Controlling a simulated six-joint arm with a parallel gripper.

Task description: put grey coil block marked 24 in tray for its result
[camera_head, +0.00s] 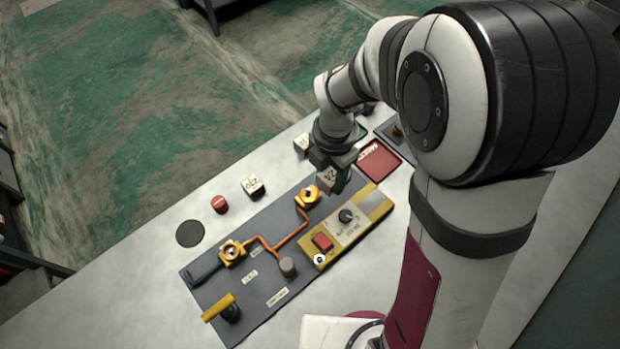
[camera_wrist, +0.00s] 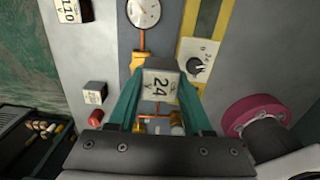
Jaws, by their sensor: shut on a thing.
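The grey coil block marked 24 (camera_wrist: 160,86) is between the teal fingers of my gripper (camera_wrist: 160,96) in the wrist view, its white label facing the camera. In the head view my gripper (camera_head: 340,182) is shut on the block (camera_head: 329,176), above the far right part of the grey panel. A red tray (camera_head: 379,160) with white lettering I cannot read clearly lies just right of the gripper. A green edge (camera_head: 362,130), perhaps another tray, shows behind it, mostly hidden by my arm.
The grey panel (camera_head: 258,298) carries yellow fittings, orange pipe, a black knob (camera_head: 346,216) and a red switch (camera_head: 322,242). Other labelled blocks stand left of it (camera_head: 252,186) and farther back (camera_head: 302,144). A red cap (camera_head: 219,204) and dark disc (camera_head: 190,233) lie on the bench.

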